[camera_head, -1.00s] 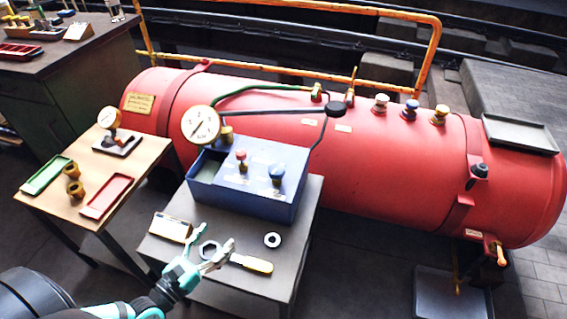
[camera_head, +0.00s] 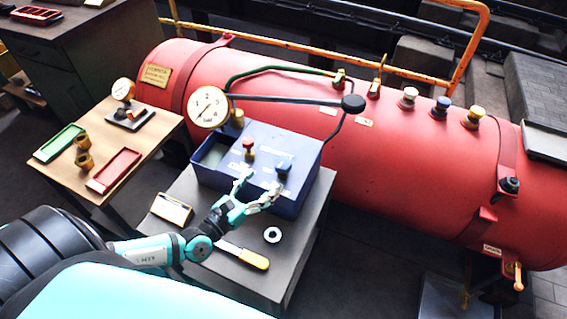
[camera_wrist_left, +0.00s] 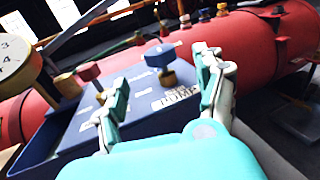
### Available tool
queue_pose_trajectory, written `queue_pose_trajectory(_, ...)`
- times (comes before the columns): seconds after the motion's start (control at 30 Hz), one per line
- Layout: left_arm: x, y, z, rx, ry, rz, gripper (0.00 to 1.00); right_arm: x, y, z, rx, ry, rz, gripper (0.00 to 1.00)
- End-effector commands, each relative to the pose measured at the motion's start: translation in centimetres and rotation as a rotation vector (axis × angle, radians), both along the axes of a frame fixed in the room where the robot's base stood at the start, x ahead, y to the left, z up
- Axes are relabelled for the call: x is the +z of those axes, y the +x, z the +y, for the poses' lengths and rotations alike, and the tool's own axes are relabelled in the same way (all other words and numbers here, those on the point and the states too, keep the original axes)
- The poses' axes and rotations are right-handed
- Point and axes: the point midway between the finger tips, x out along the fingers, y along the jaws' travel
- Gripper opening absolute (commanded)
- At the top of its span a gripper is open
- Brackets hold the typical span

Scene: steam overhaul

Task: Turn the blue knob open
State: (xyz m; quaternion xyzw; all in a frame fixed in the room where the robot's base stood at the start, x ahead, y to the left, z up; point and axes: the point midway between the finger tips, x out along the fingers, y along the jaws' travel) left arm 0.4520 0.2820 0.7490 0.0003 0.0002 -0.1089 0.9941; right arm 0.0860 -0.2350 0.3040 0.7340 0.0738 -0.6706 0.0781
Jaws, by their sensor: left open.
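The blue knob (camera_head: 284,168) stands on top of the blue box (camera_head: 300,146), at its right side. In the left wrist view the blue knob (camera_wrist_left: 160,56) sits on a brass stem, ahead of and between my fingers. My left gripper (camera_head: 262,186) is open and empty at the front of the box, just short of the knob. Its two fingers also show in the left wrist view (camera_wrist_left: 165,85). A red knob (camera_head: 248,146) stands left of the blue one and also shows in the left wrist view (camera_wrist_left: 88,72). My right gripper is not in view.
A round gauge (camera_head: 208,106) rises at the box's left. A red boiler (camera_head: 400,170) lies behind. A yellow-handled tool (camera_head: 254,259), a ring (camera_head: 272,235) and a small card box (camera_head: 171,208) lie on the grey stand (camera_head: 215,280). A wooden side table (camera_head: 70,185) holds trays and brass fittings.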

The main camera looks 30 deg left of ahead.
Motion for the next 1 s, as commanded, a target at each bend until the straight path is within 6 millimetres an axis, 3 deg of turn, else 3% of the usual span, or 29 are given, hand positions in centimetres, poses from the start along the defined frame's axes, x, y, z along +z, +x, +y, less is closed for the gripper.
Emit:
queue_pose_trajectory(0.2, 0.1, 4.8, -1.1, 0.0, -0.003, -0.003, 0.71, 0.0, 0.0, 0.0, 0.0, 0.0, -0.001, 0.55)
queue_pose_trajectory(0.4, 0.0, 7.8, -1.8, -0.001, -0.002, -0.001, 0.71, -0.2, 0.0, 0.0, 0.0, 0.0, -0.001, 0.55)
queue_pose_trajectory(0.6, 0.0, 9.1, -2.1, -0.002, -0.001, 0.001, 0.71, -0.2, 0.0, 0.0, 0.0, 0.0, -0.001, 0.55)
queue_pose_trajectory(0.87, 0.0, 9.2, -2.1, -0.002, -0.001, 0.002, 0.71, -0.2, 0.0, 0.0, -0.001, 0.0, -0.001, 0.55)
queue_pose_trajectory(1.0, 0.0, 9.2, -2.1, -0.002, -0.001, 0.001, 0.55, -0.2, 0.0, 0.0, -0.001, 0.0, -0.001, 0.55)
